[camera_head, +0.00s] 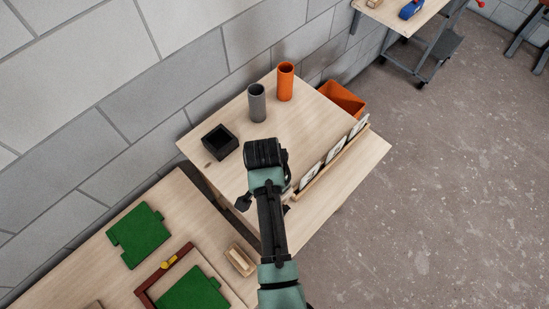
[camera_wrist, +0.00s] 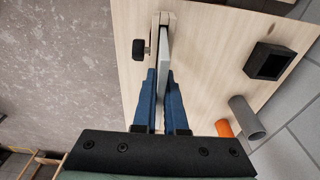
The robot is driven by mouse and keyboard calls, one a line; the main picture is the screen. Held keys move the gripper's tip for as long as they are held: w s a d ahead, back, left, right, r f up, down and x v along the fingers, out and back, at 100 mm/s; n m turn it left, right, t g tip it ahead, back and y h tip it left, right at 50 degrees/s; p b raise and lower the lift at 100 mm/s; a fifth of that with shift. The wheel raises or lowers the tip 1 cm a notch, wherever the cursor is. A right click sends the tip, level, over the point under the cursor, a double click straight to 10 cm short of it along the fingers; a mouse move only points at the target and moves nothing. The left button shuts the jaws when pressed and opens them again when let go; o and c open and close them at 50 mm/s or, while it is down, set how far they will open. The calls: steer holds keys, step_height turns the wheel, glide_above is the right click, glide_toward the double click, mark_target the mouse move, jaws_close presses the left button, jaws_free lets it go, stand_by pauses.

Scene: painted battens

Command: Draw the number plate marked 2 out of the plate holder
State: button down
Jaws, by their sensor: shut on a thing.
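The plate holder (camera_head: 333,163) is a long wooden rail along the right part of the table, with several white number plates (camera_head: 310,176) standing in a row in it. I cannot read their marks surely. In the wrist view, my gripper (camera_wrist: 163,85) has its blue fingers shut on a pale plate (camera_wrist: 166,48), seen edge-on. The end of the holder (camera_wrist: 164,18) shows just beyond that plate. The mark on the held plate faces away from view, and I cannot tell how deep it sits in the holder. In the head view my arm hides the fingertips.
A black open box (camera_head: 220,142), a grey tube (camera_head: 257,103) and an orange tube (camera_head: 285,82) stand at the table's back. An orange bin (camera_head: 343,97) is beyond the table. Green pieces (camera_head: 137,235) lie on the nearer table. A dark knob (camera_wrist: 138,49) is beside the held plate.

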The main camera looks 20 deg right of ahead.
steer(key=shift+r+p, duration=1.7)
steer(key=shift+r, duration=0.15)
step_height(320, 180, up, 2)
steer(key=shift+p, duration=1.05)
steer(key=shift+r, duration=0.5)
